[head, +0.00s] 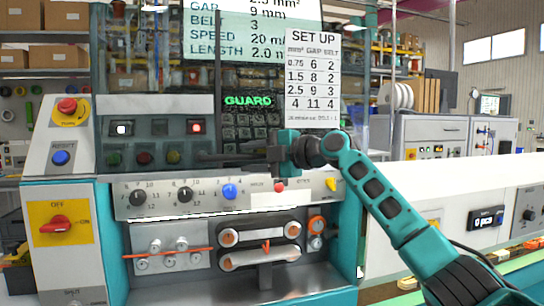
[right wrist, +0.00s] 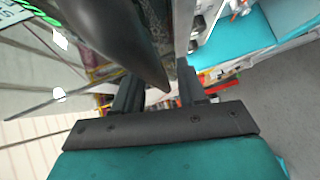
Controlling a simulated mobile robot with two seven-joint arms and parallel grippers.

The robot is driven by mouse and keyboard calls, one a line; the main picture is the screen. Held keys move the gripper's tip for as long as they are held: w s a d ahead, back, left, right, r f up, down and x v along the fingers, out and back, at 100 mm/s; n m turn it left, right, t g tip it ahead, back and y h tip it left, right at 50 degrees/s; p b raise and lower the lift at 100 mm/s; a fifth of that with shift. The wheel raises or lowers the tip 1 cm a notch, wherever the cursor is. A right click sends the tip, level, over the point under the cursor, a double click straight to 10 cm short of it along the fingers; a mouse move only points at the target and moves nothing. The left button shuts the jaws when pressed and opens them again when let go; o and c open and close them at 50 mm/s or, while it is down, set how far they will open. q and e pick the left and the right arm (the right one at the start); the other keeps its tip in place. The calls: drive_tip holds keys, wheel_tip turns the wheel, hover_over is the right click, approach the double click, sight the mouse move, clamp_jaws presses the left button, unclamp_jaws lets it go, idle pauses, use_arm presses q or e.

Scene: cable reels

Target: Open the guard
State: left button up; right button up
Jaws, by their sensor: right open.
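The guard (head: 160,60) is a dark, see-through panel over the upper machine front, with green GUARD lettering (head: 248,101) at its lower middle. It appears closed. My right gripper (head: 268,154) is in front of the panel's lower part, just below the lettering, its arm coming from the right. In the right wrist view its two fingers (right wrist: 160,92) are apart. A dark, rounded bar (right wrist: 125,40) reaches down close to the gap between them; I cannot tell whether it touches. A thin dark bar (head: 225,157) runs left from the gripper in the head view. My left gripper is out of view.
Below the guard is a panel with knobs (head: 185,195) and a red button (head: 280,186). Lower down are rollers (head: 260,233) with a red wire. A red stop button (head: 67,106) and a red OFF/ON switch (head: 57,225) stand at left. A white bench (head: 450,200) extends right.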

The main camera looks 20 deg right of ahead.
drive_tip(key=b+v, duration=0.2)
drive_tip(key=v, duration=1)
drive_tip(key=shift+s, duration=0.15)
drive_tip(key=shift+d, duration=0.1)
drive_tip(key=a+f+m+h, duration=0.2)
drive_tip(key=f+m, duration=0.3)
drive_tip(key=f, duration=1)
drive_tip(key=a+f+m+h, duration=0.2)
drive_tip(key=f+m, duration=0.2)
drive_tip(key=f, duration=1.1)
drive_tip(key=s+a+f+m+h, duration=0.1)
drive_tip(key=s+f+m, duration=0.25)
drive_tip(key=f, duration=0.45)
drive_tip(key=s+a+f+m+h, duration=0.1)
drive_tip(key=s+f+m, duration=0.3)
drive_tip(key=f, duration=0.5)
drive_tip(key=s+f+m+h, duration=0.2)
drive_tip(key=s+f, duration=0.3)
drive_tip(key=s, duration=0.6)
drive_tip(key=s+f+m+h, duration=0.1)
drive_tip(key=s+f+m, duration=0.3)
drive_tip(key=s, duration=0.7)
wheel_tip(320, 180, down, 2)
drive_tip(key=shift+s+f+g+h, duration=0.1)
drive_tip(key=shift+s+g+h, duration=0.1)
drive_tip(key=shift+g+h, duration=0.15)
